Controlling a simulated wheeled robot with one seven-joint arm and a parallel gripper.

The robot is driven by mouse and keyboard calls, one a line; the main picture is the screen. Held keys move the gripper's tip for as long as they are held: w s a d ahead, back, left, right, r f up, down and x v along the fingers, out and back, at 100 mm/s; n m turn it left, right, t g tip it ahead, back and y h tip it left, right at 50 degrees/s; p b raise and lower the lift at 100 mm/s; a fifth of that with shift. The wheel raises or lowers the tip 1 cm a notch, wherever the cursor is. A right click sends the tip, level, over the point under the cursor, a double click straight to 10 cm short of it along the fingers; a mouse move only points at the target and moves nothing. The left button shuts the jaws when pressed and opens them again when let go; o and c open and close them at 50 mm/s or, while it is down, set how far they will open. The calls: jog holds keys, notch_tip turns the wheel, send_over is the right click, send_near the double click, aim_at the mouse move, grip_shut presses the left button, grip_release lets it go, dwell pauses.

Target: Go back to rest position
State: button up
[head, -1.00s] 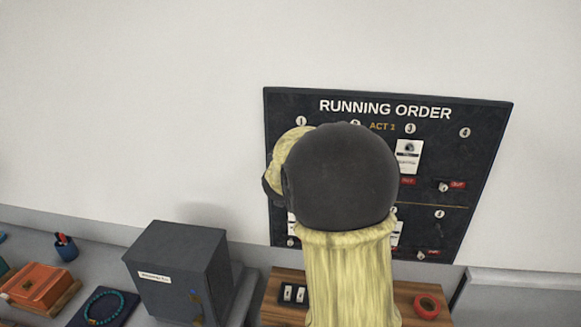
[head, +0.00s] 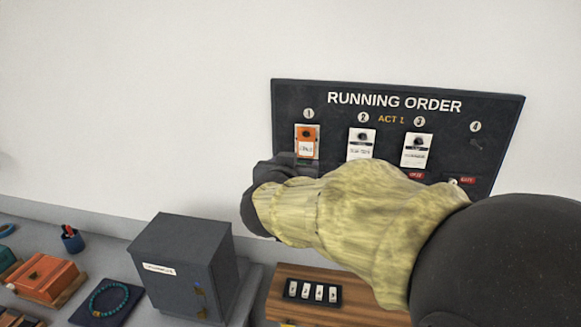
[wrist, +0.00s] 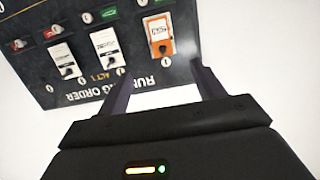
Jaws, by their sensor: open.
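My gripper (wrist: 158,82) is open in the wrist view, its two dark fingers spread apart with nothing held between them. Past the fingertips is the dark Running Order board (wrist: 85,18), upside down in that view. An orange tag (wrist: 160,36) hangs on the board beyond the fingers, apart from them as far as I can tell. In the head view my arm crosses in front of the lower part of the board (head: 500,112). The orange tag (head: 307,138) hangs under number 1 there. The fingers are hidden in the head view.
White cards hang under number 2 (head: 361,142) and number 3 (head: 416,150). Below stand a wooden stand with a number strip (head: 312,291), a grey box (head: 180,262), an orange box (head: 45,279) and a turquoise bracelet (head: 108,299) on a dark pad. The wall left of the board is bare.

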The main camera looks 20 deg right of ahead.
jog(key=shift+s+a, duration=0.1)
dwell(0.4)
jog(key=s+a+f+n+g+y+b, duration=0.1)
jog(key=a+f+n+g+y+b, duration=0.25)
jog(key=f, duration=0.55)
jog(key=a+f+n+t+y, duration=0.1)
jog(key=a+f+n+y, duration=0.1)
jog(key=a+f+y, duration=0.6)
jog(key=s+d+f+n+g+h+b, duration=0.1)
jog(key=s+d+f+g+h+b, duration=0.1)
jog(key=s+f+g, duration=0.6)
jog(key=s+f, duration=0.5)
jog(key=f, duration=0.2)
jog(key=shift+d+h+b, duration=0.3)
jog(key=shift+d+h, duration=0.05)
